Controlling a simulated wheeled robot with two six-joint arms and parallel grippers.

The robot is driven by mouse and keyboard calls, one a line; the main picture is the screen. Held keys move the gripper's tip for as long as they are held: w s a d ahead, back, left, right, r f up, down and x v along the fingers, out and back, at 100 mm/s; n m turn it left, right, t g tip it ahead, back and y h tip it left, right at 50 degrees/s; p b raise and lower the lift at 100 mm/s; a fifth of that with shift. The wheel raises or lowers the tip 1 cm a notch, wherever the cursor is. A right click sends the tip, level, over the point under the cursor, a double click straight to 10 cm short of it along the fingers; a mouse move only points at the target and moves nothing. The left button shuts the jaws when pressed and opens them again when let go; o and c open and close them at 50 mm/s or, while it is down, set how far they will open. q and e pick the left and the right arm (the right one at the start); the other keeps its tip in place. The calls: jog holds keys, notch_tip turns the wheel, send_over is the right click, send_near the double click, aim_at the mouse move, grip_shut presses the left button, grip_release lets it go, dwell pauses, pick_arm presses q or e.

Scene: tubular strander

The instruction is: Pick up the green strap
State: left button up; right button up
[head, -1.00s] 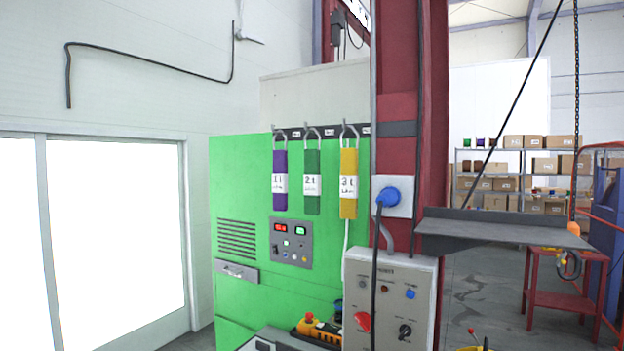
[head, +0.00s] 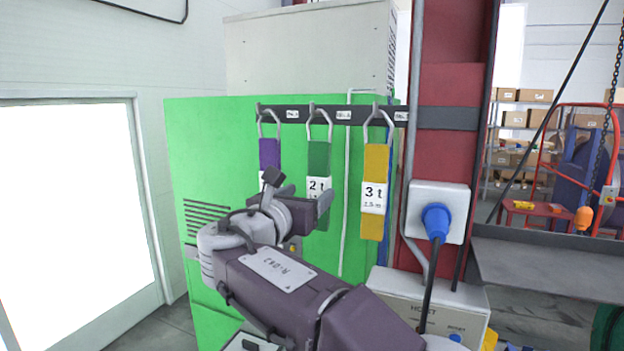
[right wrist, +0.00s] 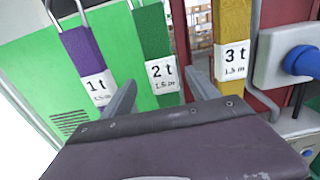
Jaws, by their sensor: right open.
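The green strap (head: 318,158) hangs by a metal loop from a hook on a dark rail. Its white label reads 2 t. In the right wrist view the green strap (right wrist: 153,45) shows between my two fingers, with its label just ahead of them. My right gripper (head: 308,197) is open and empty, in front of the strap's lower part and hiding some of it. In the right wrist view the right gripper (right wrist: 162,90) has a finger on each side of the strap; I cannot tell whether they touch it. My left gripper is out of view.
A purple 1 t strap (head: 269,153) hangs to the left and a yellow 3 t strap (head: 375,165) to the right. The rail (head: 390,114) runs before a green cabinet (head: 205,150). A blue plug (head: 436,220) sits on a red column at the right.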

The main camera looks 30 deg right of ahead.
aim_at(316, 189)
jog(key=p+x, duration=0.1)
jog(key=x, duration=0.2)
jog(key=shift+d, duration=0.25)
jog(key=shift+w+d, duration=0.1)
jog(key=shift+w, duration=0.05)
jog(key=p+x, duration=0.3)
jog(key=x, duration=0.1)
jog(key=shift+w+d+r+p, duration=0.1)
jog(key=shift+d+p, duration=0.15)
jog(key=shift+p, duration=0.15)
jog(key=shift+w+d+f, duration=0.2)
jog(key=shift+d, duration=0.05)
jog(key=shift+a+r, duration=0.1)
grip_shut()
